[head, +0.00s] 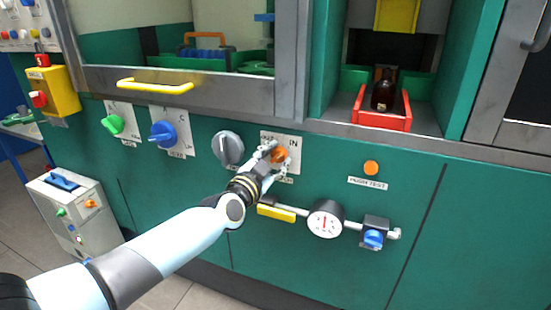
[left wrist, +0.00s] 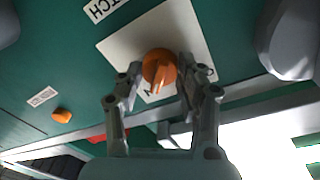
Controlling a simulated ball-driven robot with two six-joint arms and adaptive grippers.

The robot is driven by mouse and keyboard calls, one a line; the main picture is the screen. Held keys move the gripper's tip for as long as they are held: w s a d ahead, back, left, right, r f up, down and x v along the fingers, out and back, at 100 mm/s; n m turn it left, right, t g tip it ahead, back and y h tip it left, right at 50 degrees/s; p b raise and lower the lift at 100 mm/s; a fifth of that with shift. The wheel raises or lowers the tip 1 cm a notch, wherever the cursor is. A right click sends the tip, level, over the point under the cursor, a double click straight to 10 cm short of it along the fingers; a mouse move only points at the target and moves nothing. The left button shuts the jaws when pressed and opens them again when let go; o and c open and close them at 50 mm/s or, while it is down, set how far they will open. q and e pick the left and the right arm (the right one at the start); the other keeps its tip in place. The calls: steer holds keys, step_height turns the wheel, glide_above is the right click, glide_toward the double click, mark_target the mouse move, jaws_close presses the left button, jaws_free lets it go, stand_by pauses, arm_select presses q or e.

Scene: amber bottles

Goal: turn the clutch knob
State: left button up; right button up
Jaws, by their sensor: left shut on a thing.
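The clutch knob (head: 280,155) is a small orange knob on a white plate with lettering, set on the green panel. In the left wrist view the knob (left wrist: 158,68) sits between the two fingers, with the plate (left wrist: 190,35) behind it and a label ending in "TCH" beside it. My left gripper (head: 272,157) reaches the panel from the lower left and is shut on the knob. Its fingers (left wrist: 160,82) lie on either side of it. They hide part of the knob and plate in the head view. My right gripper is not in view.
A grey dial (head: 228,148) sits close left of the plate. Below are a yellow lever (head: 276,213), a gauge (head: 325,220) and a blue valve knob (head: 373,238). An orange button (head: 371,168) is to the right. An amber bottle (head: 386,92) stands in a red tray (head: 382,122) above.

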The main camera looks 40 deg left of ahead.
arm_select(q)
steer(key=shift+n, duration=0.3)
steer(key=n, duration=0.3)
steer(key=shift+n+b, duration=0.3)
steer(key=shift+b, duration=0.05)
steer(key=n, duration=0.5)
steer(key=shift+f+t+y, duration=0.1)
steer(key=shift+t+y, duration=0.2)
steer(key=shift+t, duration=0.1)
steer(key=n+b, duration=0.1)
steer(key=n, duration=0.3)
steer(key=shift+f+n+y, duration=0.1)
steer(key=shift+n+y, duration=0.3)
steer(key=shift+n, duration=2.4)
steer(key=shift+y, duration=0.3)
steer(key=o, duration=1.2)
steer(key=shift+c, duration=0.2)
